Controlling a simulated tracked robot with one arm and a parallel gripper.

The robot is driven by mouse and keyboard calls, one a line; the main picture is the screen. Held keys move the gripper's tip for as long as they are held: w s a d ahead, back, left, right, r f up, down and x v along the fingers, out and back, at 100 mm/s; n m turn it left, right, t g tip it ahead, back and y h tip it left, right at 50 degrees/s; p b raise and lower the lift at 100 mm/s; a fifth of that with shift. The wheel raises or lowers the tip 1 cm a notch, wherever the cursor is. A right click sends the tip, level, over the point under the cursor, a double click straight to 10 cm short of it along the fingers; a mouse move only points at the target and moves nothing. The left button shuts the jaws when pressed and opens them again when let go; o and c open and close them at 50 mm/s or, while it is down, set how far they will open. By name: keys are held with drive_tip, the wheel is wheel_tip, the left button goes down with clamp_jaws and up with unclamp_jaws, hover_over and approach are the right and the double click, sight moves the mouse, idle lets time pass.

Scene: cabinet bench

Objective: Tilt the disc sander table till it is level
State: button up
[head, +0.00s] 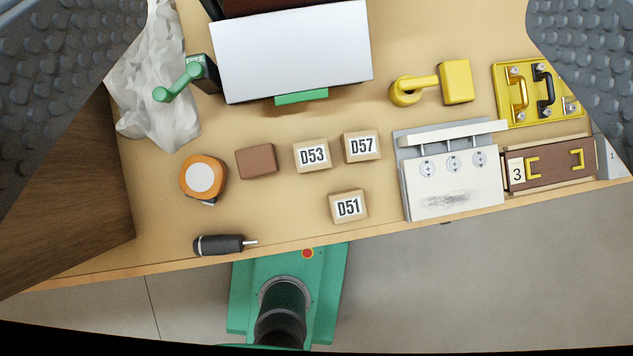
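The disc sander table (290,52) is a pale grey plate at the top of the head view, with a green tab (302,97) under its near edge. A brown part of the sander (265,6) shows behind it, cut off by the frame. A green lever (178,82) sits at its left on a dark block labelled FREE (203,70). From above I cannot tell how far the table tilts. My gripper (335,75) is wide open and empty. Its grey studded fingers fill the upper left and upper right corners, with the table between them in the picture.
A crumpled grey-white mass (160,75) lies left of the lever. A tape measure (203,176), brown block (256,161), labelled blocks (348,207) and screwdriver (220,244) lie in front. A yellow lever (415,88), white hinged panel (452,185) and yellow handle plate (540,90) stand right.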

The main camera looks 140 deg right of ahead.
sight(303, 98)
drive_tip(key=w+f+g+b, duration=0.1)
drive_tip(key=f+g, duration=0.1)
drive_tip(key=f, duration=1)
drive_tip(key=w+a+f+n+g+b, duration=0.1)
drive_tip(key=w+f+g, duration=0.1)
drive_tip(key=f, duration=1)
drive_tip(key=w+f+g+b, duration=0.1)
drive_tip(key=w+f, duration=0.1)
drive_tip(key=f, duration=1)
drive_tip(key=shift+w+a+n+g+y, duration=0.2)
drive_tip(key=shift+n+g+y, duration=0.2)
drive_tip(key=shift+r, duration=0.1)
